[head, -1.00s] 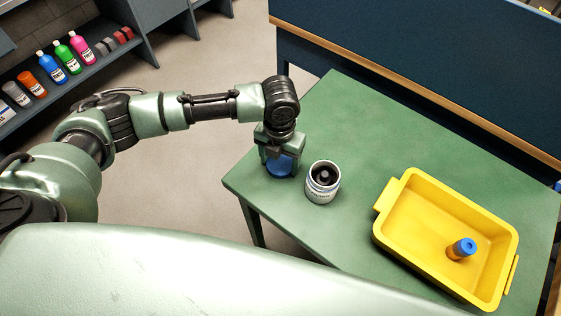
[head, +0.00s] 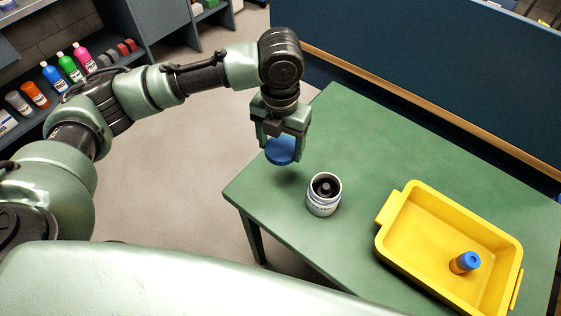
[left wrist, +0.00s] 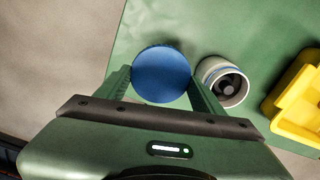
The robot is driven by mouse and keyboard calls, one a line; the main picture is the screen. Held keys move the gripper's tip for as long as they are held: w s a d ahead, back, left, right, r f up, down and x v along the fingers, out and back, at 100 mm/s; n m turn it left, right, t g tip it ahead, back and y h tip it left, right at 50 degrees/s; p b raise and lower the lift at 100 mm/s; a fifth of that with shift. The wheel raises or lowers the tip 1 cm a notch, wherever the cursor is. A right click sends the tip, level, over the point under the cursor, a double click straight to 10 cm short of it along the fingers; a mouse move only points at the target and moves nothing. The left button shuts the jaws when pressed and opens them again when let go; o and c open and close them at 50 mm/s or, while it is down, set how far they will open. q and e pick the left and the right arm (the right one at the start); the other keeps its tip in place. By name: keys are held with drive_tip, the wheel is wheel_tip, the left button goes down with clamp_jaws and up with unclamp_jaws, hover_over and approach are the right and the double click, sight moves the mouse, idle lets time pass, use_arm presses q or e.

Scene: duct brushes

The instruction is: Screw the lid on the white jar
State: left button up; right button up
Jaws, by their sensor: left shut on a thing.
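The white jar (head: 323,196) stands upright and open on the green table, with a dark inside showing from above. It also shows in the left wrist view (left wrist: 224,82), to the right of my gripper. My left gripper (head: 281,140) is shut on the blue lid (head: 280,151) and holds it level above the table, up and to the left of the jar. In the left wrist view the lid (left wrist: 161,74) sits between the two fingers. The lid and jar are apart. My right gripper is not in view.
A yellow tray (head: 388,207) stands on the green table (head: 375,135) to the right, with an orange bottle with a blue cap (head: 465,263) in it. A dark blue panel (head: 420,70) rises behind the table. Shelves with several bottles are at the far left.

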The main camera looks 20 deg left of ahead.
sight(281, 149)
use_arm(q)
wheel_tip(281, 149, up, 8)
drive_tip(key=shift+f, duration=0.1)
idle(0.4)
